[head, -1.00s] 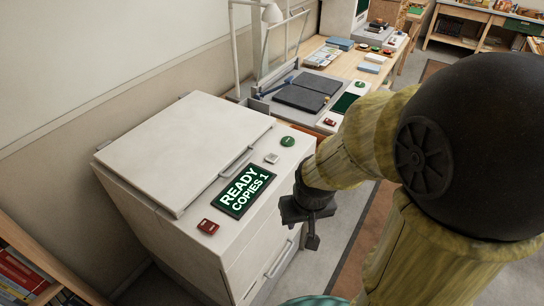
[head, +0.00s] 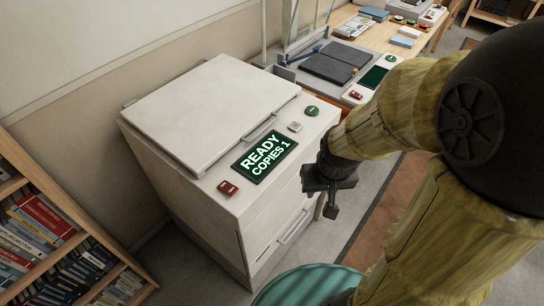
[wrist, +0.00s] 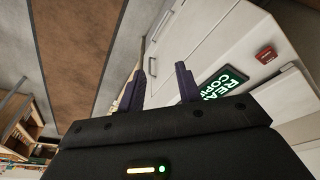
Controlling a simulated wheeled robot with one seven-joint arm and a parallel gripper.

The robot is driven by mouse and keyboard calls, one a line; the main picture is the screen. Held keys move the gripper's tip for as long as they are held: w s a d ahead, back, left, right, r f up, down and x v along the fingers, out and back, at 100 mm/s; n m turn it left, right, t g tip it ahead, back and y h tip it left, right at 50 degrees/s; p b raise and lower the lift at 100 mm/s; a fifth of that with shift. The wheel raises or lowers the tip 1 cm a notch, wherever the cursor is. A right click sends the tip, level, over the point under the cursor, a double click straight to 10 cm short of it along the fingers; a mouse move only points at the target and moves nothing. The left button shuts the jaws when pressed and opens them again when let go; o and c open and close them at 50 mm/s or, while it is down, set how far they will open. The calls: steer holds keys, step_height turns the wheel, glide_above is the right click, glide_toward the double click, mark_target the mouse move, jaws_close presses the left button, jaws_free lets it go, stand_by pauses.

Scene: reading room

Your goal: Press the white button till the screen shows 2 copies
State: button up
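The white copier (head: 215,110) stands against the wall with its lid closed. Its screen (head: 265,160) reads "READY COPIES 1". A red button (head: 228,188) is at the screen's near end. My gripper (head: 332,200) hangs beside the copier's front, right of the panel and apart from the buttons. In the wrist view its two dark fingers (wrist: 162,90) are spread with nothing between them. The screen also shows there (wrist: 222,88), partly hidden; the white button is not visible.
A wooden bookcase (head: 70,240) stands at the lower left. A teal round surface (head: 310,286) is at the bottom. Floor is clear right of the copier.

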jaws_close()
steer(key=shift+w, duration=0.1)
stand_by(1.5)
